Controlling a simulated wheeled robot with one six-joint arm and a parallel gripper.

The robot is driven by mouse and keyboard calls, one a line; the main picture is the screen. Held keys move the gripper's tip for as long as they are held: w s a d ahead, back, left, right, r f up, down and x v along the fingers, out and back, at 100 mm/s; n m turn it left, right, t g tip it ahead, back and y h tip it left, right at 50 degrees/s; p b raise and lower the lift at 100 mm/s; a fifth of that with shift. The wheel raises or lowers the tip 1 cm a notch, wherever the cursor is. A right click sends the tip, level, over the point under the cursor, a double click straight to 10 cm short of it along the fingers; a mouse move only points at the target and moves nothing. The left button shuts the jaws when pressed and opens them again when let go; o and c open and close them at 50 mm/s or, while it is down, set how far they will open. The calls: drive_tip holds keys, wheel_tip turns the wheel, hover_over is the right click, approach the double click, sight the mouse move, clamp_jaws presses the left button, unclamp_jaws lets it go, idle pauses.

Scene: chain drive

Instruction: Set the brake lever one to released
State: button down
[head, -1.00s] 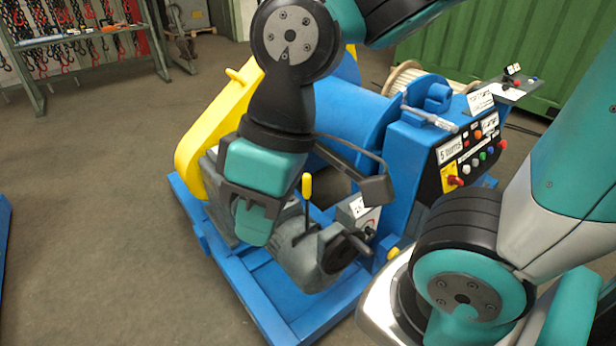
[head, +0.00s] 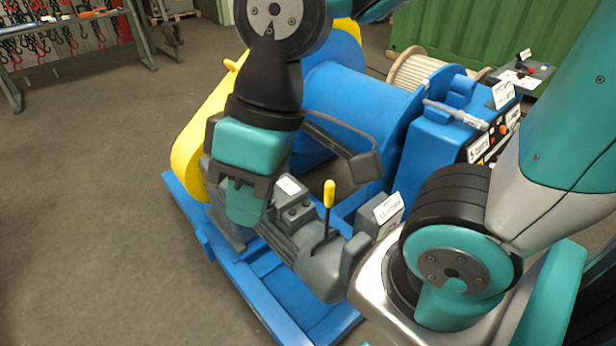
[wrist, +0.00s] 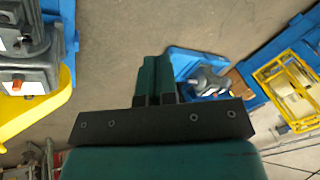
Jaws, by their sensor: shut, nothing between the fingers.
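A lever with a yellow handle (head: 329,193) on a thin black stem stands upright on the grey motor housing (head: 318,262) of the blue winch; I take it to be brake lever one, but its label is not readable. My gripper (head: 244,215) is shut and empty. It points down, to the left of the lever and apart from it, above or in front of the grey housing. In the wrist view, my gripper (wrist: 155,80) is above the floor, with a grey machine (wrist: 25,60) and a yellow part at the left. The lever cannot be made out there.
The blue winch frame (head: 270,290) carries a large blue drum (head: 355,105) and a yellow guard (head: 195,150). A silver-handled lever (head: 456,114) lies along the control cabinet (head: 425,150). The floor at left is clear. The wrist view shows a yellow frame (wrist: 285,80) at right.

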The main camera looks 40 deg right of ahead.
drive_tip(key=w+d+f+m+h+b, duration=0.2)
drive_tip(key=w+d+f+m, duration=0.15)
drive_tip(key=w, duration=0.35)
drive_tip(key=w+d+f+m+h+b, duration=0.2)
drive_tip(key=w+d+f+m, duration=0.15)
drive_tip(key=w, duration=0.35)
drive_tip(key=w+d+f+m+h+b, duration=0.2)
drive_tip(key=w+d+f+m, duration=0.15)
drive_tip(key=w, duration=0.35)
drive_tip(key=w+d+f+m+g+h+b, duration=0.1)
drive_tip(key=w+d+f+m+g+b, duration=0.1)
drive_tip(key=w+d+f+m, duration=0.2)
drive_tip(key=w+d+f+m+g+h+b, duration=0.2)
drive_tip(key=w+d+f+m+g+b, duration=0.1)
drive_tip(key=d+f+m, duration=0.7)
drive_tip(key=w+d+f, duration=0.1)
drive_tip(key=d, duration=0.2)
drive_tip(key=shift+w+f+h, duration=0.25)
drive_tip(key=shift+h, duration=0.05)
drive_tip(key=s+d+f+b, duration=0.2)
drive_tip(key=s+d+f, duration=0.3)
drive_tip(key=s+f, duration=0.3)
